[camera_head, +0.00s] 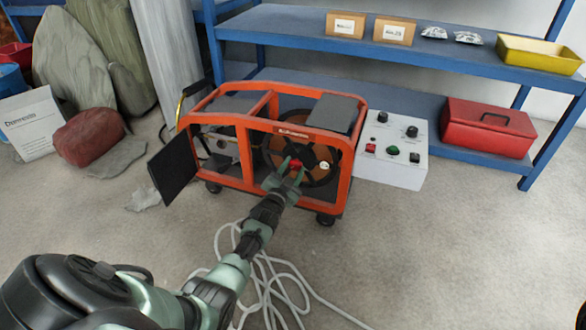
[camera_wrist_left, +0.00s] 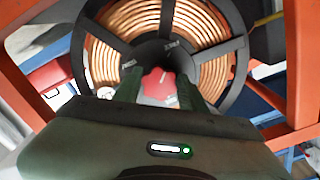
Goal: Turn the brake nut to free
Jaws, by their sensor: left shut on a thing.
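The brake nut is a small red lobed knob (camera_wrist_left: 158,83) at the hub of a spool. In the left wrist view it sits between the two green fingers of my left gripper (camera_wrist_left: 160,90), which is shut on it. In the head view the nut (camera_head: 296,164) shows as a small red spot at the gripper tip (camera_head: 292,170). The spool (camera_wrist_left: 211,68) has a black spoked flange with copper-coloured wire behind it. It is mounted in an orange frame cart (camera_head: 243,122). Lettering on the hub beside the nut is too small to read surely. My right gripper is not in view.
A grey control box (camera_head: 393,165) with knobs stands right of the cart. A black door panel (camera_head: 167,176) hangs open at its left. White cable (camera_head: 275,275) lies on the floor in front. Blue shelves (camera_head: 400,58) stand behind, with a red toolbox (camera_head: 488,128) on the lower one.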

